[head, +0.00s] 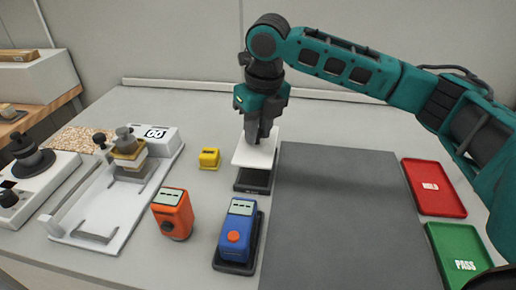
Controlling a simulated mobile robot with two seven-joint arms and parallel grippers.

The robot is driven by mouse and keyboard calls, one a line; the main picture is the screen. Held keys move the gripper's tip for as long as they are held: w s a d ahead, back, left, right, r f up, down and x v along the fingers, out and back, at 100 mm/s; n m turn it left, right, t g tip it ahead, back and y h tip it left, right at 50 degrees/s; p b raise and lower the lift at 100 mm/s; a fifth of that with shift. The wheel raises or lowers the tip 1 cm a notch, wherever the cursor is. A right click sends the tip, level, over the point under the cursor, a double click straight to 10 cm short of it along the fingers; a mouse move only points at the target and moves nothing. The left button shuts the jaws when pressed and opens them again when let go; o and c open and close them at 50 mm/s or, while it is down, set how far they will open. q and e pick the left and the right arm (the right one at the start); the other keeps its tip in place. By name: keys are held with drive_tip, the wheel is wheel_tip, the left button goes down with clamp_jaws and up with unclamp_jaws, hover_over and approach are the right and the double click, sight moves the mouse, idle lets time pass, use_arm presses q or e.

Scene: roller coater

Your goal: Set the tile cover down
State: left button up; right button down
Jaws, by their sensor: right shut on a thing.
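My right gripper (262,137) reaches in from the right and points down at the middle of the table. It is shut on a white square tile cover (252,156). The cover is over a dark tray-like base (254,182), whose front part shows below the cover's front edge. I cannot tell whether the cover touches the base. The gripper's fingers hide part of the cover. My left gripper is not in view.
A small yellow block (209,158), an orange device (173,214) and a blue device (237,231) stand nearby. A grey mat (345,220) lies clear to the right, beside a red tray (433,204) and a green PASS tray (458,270). A white coater machine (85,228) stands left.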

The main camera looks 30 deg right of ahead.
sight(259, 144)
wheel_tip(259, 144, down, 5)
drive_tip(key=shift+r, duration=0.1)
drive_tip(key=shift+f, duration=0.45)
drive_tip(key=c, duration=0.9)
unclamp_jaws()
